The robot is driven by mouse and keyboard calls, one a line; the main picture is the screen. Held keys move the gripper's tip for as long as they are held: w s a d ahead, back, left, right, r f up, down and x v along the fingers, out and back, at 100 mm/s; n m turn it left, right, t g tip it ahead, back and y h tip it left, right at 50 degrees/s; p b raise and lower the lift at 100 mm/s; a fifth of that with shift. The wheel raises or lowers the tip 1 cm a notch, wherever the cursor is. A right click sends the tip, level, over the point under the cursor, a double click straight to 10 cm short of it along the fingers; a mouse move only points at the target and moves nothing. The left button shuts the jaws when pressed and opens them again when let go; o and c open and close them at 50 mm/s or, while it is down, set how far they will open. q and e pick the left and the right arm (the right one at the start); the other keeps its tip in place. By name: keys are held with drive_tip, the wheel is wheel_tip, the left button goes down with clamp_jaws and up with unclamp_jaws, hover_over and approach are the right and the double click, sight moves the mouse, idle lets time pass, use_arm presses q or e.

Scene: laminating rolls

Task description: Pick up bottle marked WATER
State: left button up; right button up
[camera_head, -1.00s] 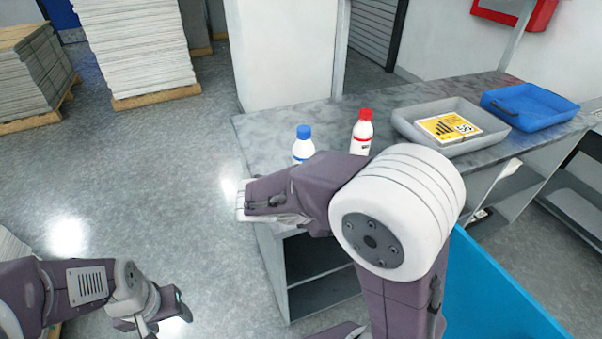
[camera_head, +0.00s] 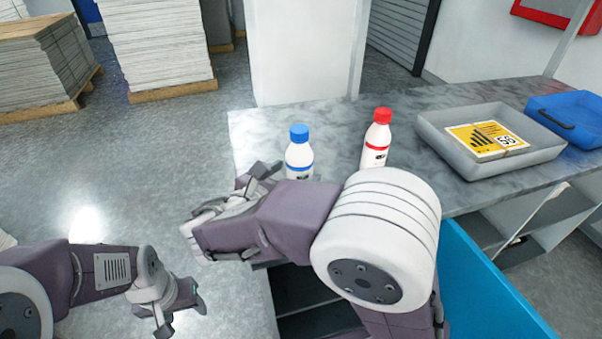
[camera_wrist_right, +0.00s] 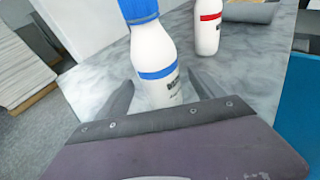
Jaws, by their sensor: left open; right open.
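Two white bottles stand upright on the grey counter (camera_head: 330,112). One has a blue cap and blue band (camera_head: 299,152); the other has a red cap and red band (camera_head: 376,138), further right. Their dark lettering is too small to read, so I cannot tell which says WATER. My right gripper (camera_head: 258,172) is open beside the blue-capped bottle. In the right wrist view, the blue-capped bottle (camera_wrist_right: 155,58) stands ahead between the open fingers (camera_wrist_right: 163,92), and the red-capped bottle (camera_wrist_right: 207,28) is behind to the right. My left gripper (camera_head: 182,312) is open and empty over the floor.
A grey tray (camera_head: 440,140) with a yellow-labelled item (camera_head: 487,140) sits to the right on the counter, and a blue tray (camera_head: 570,115) beyond it. A blue panel (camera_head: 485,285) is at lower right. Stacked sheets on pallets (camera_head: 155,45) stand at the back left.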

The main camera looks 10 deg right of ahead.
sight(305, 164)
drive_tip(key=x, duration=0.3)
drive_tip(key=b+x, duration=0.1)
drive_tip(key=x, duration=0.2)
drive_tip(key=shift+r, duration=0.25)
drive_tip(key=shift+s+r, duration=0.1)
drive_tip(key=c, duration=0.4)
clamp_jaws()
